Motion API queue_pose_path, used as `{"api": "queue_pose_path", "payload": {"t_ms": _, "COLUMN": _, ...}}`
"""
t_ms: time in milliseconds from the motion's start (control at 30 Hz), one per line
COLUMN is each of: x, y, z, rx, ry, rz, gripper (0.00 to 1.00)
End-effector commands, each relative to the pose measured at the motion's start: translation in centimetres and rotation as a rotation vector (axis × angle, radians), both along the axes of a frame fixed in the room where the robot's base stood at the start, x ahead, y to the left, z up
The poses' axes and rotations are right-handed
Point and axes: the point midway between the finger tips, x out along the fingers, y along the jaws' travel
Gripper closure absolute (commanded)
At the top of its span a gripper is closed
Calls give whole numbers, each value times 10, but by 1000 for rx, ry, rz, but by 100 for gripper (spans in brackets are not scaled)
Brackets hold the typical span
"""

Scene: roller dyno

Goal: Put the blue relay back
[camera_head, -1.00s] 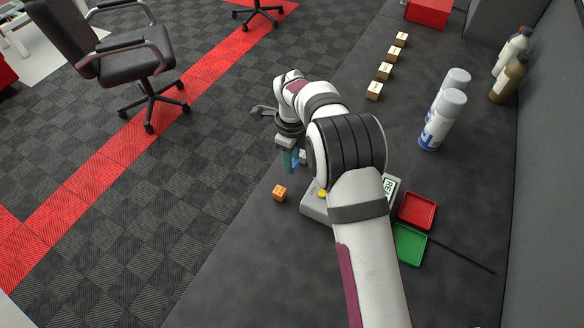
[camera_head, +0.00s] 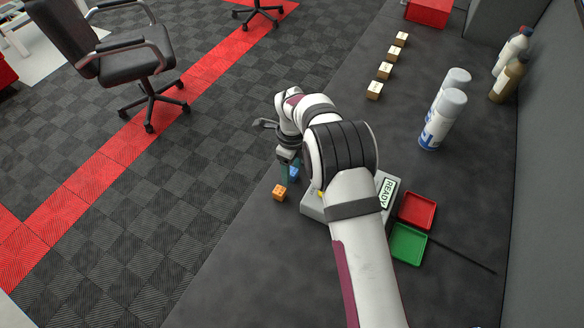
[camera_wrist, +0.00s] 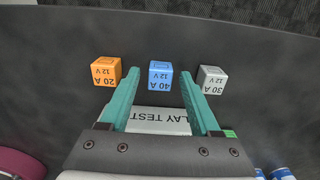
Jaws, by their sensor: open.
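The blue relay (camera_wrist: 160,75), marked 40 A 12 V, stands on the dark bench in the wrist view. It lies in line with the gap between the teal fingertips of my gripper (camera_wrist: 160,71). The jaws are open, with a finger on each side of the relay; bench shows between, so contact is not evident. In the head view the blue relay (camera_head: 294,173) is partly hidden by my gripper (camera_head: 289,171). The relay tester (camera_wrist: 158,121) lies under the fingers in the wrist view; its body (camera_head: 313,204) is largely covered by my arm, and its screen (camera_head: 388,193) reads READY.
An orange relay (camera_wrist: 105,71) stands left of the blue one, and a grey relay (camera_wrist: 211,79) stands right. A red tray (camera_head: 417,210) and a green tray (camera_head: 408,244) lie right of the tester. Several wooden blocks (camera_head: 384,70) and spray cans (camera_head: 443,118) stand farther back.

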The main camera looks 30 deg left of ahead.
Motion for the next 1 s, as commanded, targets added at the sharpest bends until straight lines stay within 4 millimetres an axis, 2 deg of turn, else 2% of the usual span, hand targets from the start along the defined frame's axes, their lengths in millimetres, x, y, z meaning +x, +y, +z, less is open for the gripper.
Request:
{"api": "queue_pose_path", "payload": {"t_ms": 67, "x": 0, "y": 0, "z": 10, "rx": 2, "ry": -1, "rz": 0, "gripper": 36}}
{"api": "queue_pose_path", "payload": {"t_ms": 400, "x": 1, "y": 1, "z": 100, "rx": 3, "ry": -3, "rz": 0, "gripper": 36}}
{"api": "queue_pose_path", "payload": {"t_ms": 500, "x": 0, "y": 0, "z": 115, "rx": 1, "ry": -1, "rz": 0, "gripper": 36}}
{"api": "queue_pose_path", "payload": {"t_ms": 733, "x": 1, "y": -5, "z": 127, "rx": 2, "ry": 1, "rz": 9, "gripper": 36}}
{"api": "queue_pose_path", "payload": {"t_ms": 767, "x": 1, "y": -13, "z": 133, "rx": 4, "ry": 2, "rz": 25, "gripper": 36}}
{"api": "queue_pose_path", "payload": {"t_ms": 867, "x": -6, "y": -67, "z": 172, "rx": 22, "ry": 9, "rz": 149, "gripper": 36}}
{"api": "queue_pose_path", "payload": {"t_ms": 900, "x": -16, "y": -101, "z": 192, "rx": 33, "ry": 14, "rz": 226, "gripper": 36}}
{"api": "queue_pose_path", "payload": {"t_ms": 967, "x": -43, "y": -154, "z": 218, "rx": 55, "ry": 15, "rz": 365, "gripper": 36}}
{"api": "queue_pose_path", "payload": {"t_ms": 1000, "x": -68, "y": -187, "z": 231, "rx": 71, "ry": 13, "rz": 461, "gripper": 36}}
